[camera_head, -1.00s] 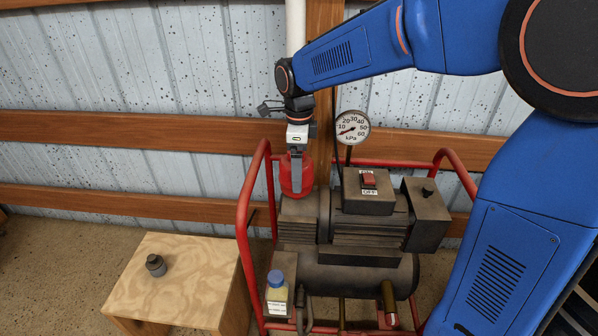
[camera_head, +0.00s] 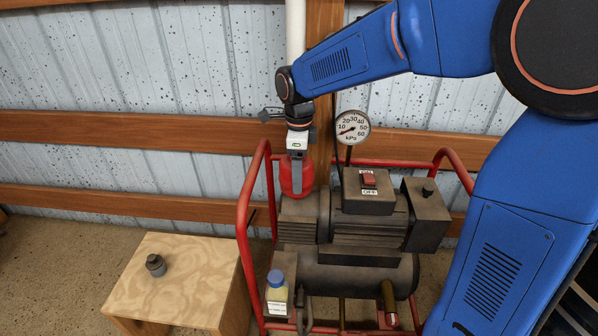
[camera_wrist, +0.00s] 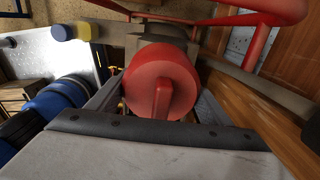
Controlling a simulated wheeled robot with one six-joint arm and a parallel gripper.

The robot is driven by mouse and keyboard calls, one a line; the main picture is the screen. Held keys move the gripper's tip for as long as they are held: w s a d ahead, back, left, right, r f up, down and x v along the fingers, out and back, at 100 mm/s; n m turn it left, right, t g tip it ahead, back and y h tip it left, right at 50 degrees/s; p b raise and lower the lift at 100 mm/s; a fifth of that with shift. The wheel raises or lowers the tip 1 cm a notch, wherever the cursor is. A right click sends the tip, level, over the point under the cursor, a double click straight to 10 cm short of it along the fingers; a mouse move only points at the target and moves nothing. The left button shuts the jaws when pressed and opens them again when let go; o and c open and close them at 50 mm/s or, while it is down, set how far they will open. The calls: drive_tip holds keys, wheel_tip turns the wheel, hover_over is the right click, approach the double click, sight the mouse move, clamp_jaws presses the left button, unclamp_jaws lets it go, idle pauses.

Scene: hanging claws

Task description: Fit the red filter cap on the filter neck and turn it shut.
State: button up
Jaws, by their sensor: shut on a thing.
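The red filter cap (camera_head: 306,180) is upright at the left end of the compressor, directly under my wrist. My gripper (camera_head: 297,187) points down and is shut on the cap, one finger on its near side. In the wrist view the cap (camera_wrist: 155,75) fills the middle, with a raised bar across its face, between the two fingers of my gripper (camera_wrist: 157,98). The filter neck is hidden under the cap. I cannot tell whether the cap is seated or turned.
The dark compressor (camera_head: 375,232) stands in a red tube frame (camera_head: 243,215). A pressure gauge (camera_head: 352,127) rises behind it. A wooden block (camera_head: 190,290) at left bears a small dark fitting (camera_head: 156,265).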

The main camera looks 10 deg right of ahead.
drive_tip(key=m, duration=0.3)
drive_tip(key=shift+s, duration=0.1)
drive_tip(key=o, duration=1.7)
drive_tip(key=shift+m, duration=0.5)
drive_tip(key=shift+o, duration=0.2)
drive_tip(key=shift+r, duration=3)
